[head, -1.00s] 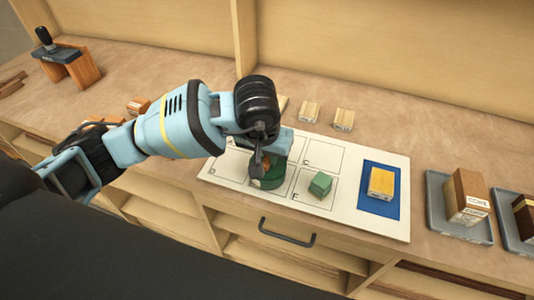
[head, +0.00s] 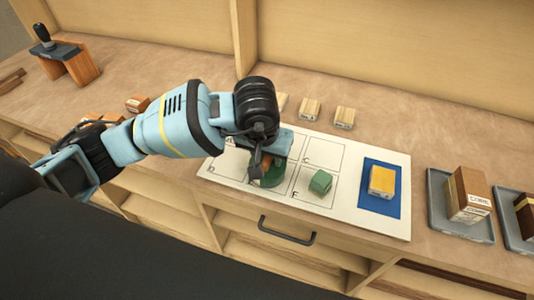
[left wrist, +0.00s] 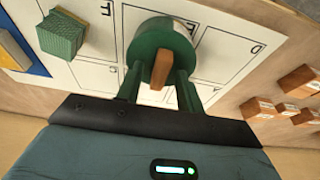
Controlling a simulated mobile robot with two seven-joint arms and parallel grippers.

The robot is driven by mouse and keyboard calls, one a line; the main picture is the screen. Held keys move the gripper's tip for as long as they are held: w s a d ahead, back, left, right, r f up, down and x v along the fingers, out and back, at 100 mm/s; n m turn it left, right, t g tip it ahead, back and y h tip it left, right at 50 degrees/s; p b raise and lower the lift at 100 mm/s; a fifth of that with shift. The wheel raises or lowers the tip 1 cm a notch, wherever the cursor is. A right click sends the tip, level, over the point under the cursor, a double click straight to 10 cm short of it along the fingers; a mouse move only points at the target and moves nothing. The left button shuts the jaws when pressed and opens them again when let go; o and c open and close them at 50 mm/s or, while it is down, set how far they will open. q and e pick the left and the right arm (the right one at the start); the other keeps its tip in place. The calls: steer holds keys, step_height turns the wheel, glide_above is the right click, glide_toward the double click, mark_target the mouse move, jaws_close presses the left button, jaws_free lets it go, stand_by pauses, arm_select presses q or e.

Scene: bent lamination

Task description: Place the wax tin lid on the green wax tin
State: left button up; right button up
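The green wax tin (head: 270,178) stands on the white lettered board, partly hidden by my left gripper; it is round and green in the left wrist view (left wrist: 150,32). A green disc with a brown wooden grip (left wrist: 161,66), apparently the lid, shows at the tin; whether it is fully seated I cannot tell. My left gripper (head: 262,168) points down at it. In the left wrist view its fingers (left wrist: 159,88) stand apart on both sides of the brown grip, with gaps between. My right gripper is not in view.
The white board (head: 345,205) also carries a green block (head: 320,183) just right of the tin and a yellow block (head: 382,180) on a blue patch. Small wooden blocks (head: 344,117) lie behind. A grey tray (head: 475,230) holds a box at right.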

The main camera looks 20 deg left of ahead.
arm_select(q)
steer(key=v, duration=1.3)
steer(key=shift+w+p, duration=0.2)
steer(key=shift+p, duration=0.1)
steer(key=shift+d, duration=0.1)
